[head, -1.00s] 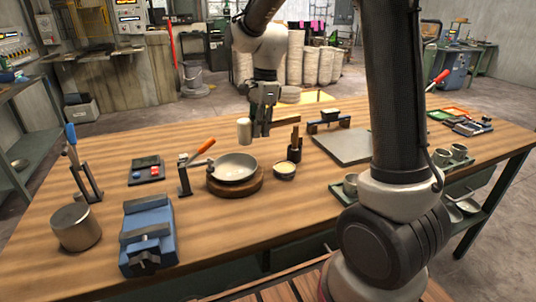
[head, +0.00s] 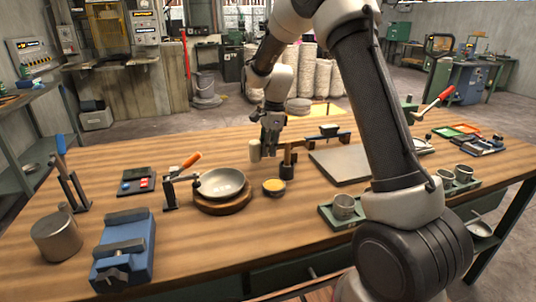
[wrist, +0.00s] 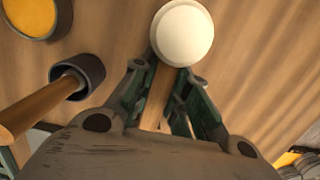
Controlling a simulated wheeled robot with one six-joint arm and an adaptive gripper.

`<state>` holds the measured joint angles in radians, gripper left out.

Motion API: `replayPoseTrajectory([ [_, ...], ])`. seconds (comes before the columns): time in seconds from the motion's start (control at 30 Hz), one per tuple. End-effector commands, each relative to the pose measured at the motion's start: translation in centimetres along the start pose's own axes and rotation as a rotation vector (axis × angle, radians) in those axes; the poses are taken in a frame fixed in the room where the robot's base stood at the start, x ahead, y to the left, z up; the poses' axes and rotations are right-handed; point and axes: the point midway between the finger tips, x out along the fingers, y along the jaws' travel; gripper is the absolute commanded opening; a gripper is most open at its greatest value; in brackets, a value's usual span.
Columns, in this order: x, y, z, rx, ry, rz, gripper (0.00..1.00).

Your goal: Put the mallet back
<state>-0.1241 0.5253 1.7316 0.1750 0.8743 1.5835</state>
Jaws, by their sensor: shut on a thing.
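In the wrist view the round pale head (wrist: 183,34) is just beyond the fingertips. Its wooden handle (wrist: 158,92) runs back between the two fingers of my gripper (wrist: 164,80), which is shut on it. I cannot tell whether the mallet touches the table. A dark cup (head: 287,171) with a wooden-handled tool upright in it stands close by, to the right of the mallet head. The same cup (wrist: 88,70) is left of the fingers in the wrist view.
A metal bowl (head: 222,183) sits on a round wooden base, with a small dish (head: 274,187) of yellow stuff beside it. A blue vise (head: 123,250) is at front left.

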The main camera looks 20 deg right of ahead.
Motion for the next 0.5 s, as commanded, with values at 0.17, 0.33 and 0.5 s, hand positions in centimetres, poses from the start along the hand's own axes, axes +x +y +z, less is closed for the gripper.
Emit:
replayPoseTrajectory([
  [0.17,2.0,0.1,-0.3,0.000,0.001,0.001,0.00],
  [0.33,2.0,0.0,-0.3,0.000,0.000,0.000,0.00],
  [0.5,2.3,0.1,-0.3,0.000,0.001,0.002,0.20],
])
